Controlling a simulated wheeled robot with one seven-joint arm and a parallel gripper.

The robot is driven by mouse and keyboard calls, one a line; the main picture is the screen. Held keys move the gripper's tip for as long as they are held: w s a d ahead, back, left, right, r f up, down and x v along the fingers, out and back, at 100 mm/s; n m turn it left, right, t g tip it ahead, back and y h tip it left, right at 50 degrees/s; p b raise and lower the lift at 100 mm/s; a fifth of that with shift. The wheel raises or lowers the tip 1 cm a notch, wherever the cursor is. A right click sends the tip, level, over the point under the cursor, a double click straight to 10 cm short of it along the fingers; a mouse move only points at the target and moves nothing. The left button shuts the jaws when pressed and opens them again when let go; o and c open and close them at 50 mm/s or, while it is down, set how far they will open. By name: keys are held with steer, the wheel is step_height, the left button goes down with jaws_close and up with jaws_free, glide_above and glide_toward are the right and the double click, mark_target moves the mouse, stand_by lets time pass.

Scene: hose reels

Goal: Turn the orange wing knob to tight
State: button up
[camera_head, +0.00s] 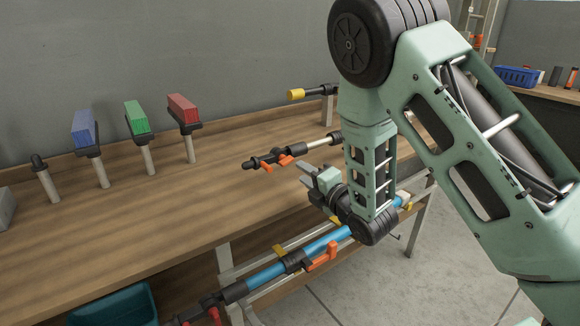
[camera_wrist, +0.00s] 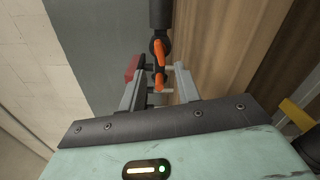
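In the wrist view orange wings (camera_wrist: 159,52) show on the dark fitting, ahead of and in line with the gap between my fingers. My gripper (camera_head: 303,173) is open, with nothing visibly held, just right of and slightly below the nearer orange piece in the head view. I cannot tell whether a finger touches it. No tight mark is readable.
A blue pipe (camera_head: 267,275) with an orange handle (camera_head: 322,258) runs below the bench edge. A yellow-ended rod (camera_head: 297,94) is behind. Red (camera_head: 183,107), green (camera_head: 137,117) and blue (camera_head: 84,127) blocks stand on posts on the wooden bench (camera_head: 150,215). Its front middle is clear.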

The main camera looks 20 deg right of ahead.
mark_target(289, 163)
steer(key=p+x, duration=0.1)
steer(key=x, duration=0.6)
steer(key=shift+f, duration=0.1)
jaws_close()
